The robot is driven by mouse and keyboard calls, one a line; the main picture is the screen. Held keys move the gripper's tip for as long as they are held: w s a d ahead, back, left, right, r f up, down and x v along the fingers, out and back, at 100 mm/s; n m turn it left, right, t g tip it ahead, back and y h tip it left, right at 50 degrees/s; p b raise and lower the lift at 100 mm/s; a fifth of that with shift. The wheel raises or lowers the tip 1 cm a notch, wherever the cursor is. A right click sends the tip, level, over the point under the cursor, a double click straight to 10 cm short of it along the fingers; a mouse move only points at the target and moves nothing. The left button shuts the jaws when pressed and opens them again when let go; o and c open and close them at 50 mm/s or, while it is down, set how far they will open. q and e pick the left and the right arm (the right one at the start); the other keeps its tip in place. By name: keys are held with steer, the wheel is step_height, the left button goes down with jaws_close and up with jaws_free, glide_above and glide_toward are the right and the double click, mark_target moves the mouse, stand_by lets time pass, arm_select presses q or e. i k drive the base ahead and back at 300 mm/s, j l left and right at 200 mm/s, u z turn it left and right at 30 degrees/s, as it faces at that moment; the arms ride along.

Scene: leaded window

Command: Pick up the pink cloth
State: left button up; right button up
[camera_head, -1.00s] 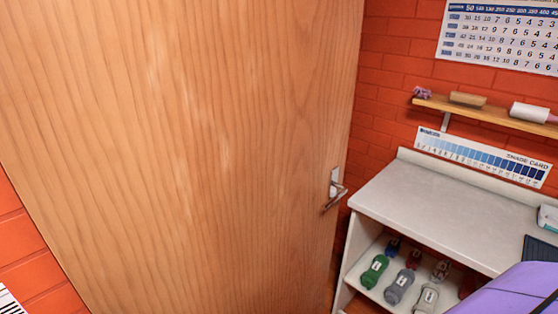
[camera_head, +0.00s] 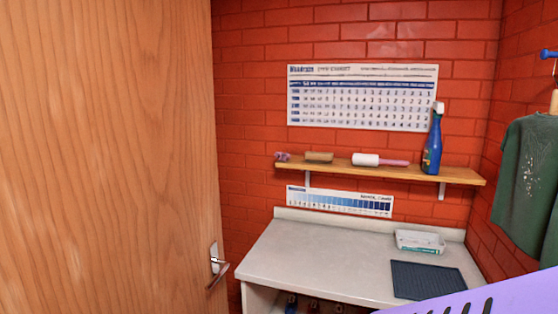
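A small crumpled pink-mauve thing (camera_head: 283,156) lies at the left end of the wooden wall shelf. It looks like the pink cloth, but it is too small to be sure. Neither of my grippers is in view.
The shelf (camera_head: 455,175) also holds a tan block (camera_head: 319,157), a pink-handled roller (camera_head: 366,160) and a blue spray bottle (camera_head: 433,143). Below stands a pale counter (camera_head: 310,258) with a white tray (camera_head: 420,242) and dark mat (camera_head: 428,281). A wooden door (camera_head: 100,160) fills the left.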

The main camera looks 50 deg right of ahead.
mark_target(282, 156)
steer(key=z, duration=1.8)
